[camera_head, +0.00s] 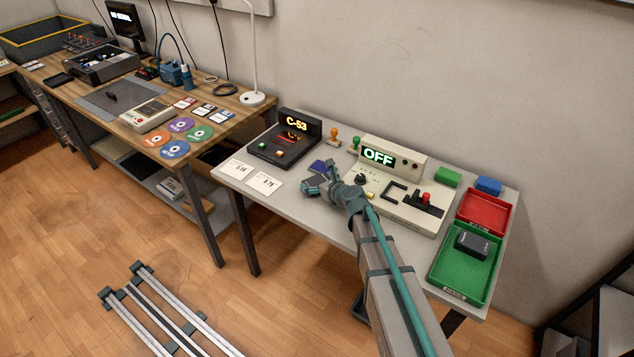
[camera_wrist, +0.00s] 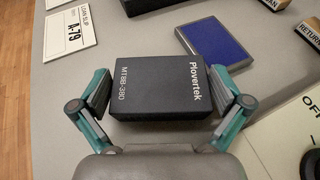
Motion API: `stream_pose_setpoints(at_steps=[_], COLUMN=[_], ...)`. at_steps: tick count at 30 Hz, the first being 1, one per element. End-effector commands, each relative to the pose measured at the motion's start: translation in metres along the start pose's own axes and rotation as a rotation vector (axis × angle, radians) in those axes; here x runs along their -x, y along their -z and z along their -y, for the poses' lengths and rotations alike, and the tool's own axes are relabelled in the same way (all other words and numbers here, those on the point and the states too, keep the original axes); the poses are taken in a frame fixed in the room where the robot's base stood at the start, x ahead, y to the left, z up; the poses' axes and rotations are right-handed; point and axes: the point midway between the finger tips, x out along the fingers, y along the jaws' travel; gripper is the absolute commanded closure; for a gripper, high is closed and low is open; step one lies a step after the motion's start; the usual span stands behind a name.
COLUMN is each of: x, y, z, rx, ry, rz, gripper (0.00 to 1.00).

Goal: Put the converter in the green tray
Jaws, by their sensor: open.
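A dark box (camera_wrist: 160,85) marked "Plovertek MT8B-380" lies on the grey table between the fingers of my gripper (camera_wrist: 163,92). The fingers are open, one on each side of it, with small gaps showing. I cannot tell for sure that this box is the converter. In the head view my gripper (camera_head: 318,187) is low over the table, in front of the white machine, and mostly hides the box. The green tray (camera_head: 443,266) is at the table's right end. Another dark box (camera_head: 473,245) lies in it, its label too small to read.
A red tray (camera_head: 482,212) adjoins the green one. The white machine (camera_head: 400,190) reading "OFF" stands between my gripper and the trays. A blue pad (camera_wrist: 217,40) lies just behind the box. Loan slips (camera_head: 263,183) lie left, and a black "C-53" device (camera_head: 283,142) stands behind.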

Motion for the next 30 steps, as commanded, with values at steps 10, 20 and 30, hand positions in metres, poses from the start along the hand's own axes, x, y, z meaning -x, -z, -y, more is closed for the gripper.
stream_pose_setpoints(at_steps=[10, 20, 30], x=[0.048, 0.105, 0.121], y=[-0.001, -0.001, -0.001], z=[-0.001, -0.001, 0.0], rx=[0.0, 0.0, 0.0], ry=[0.002, 0.001, 0.0], rz=[0.002, 0.001, 0.0], gripper=[0.0, 0.0, 0.08])
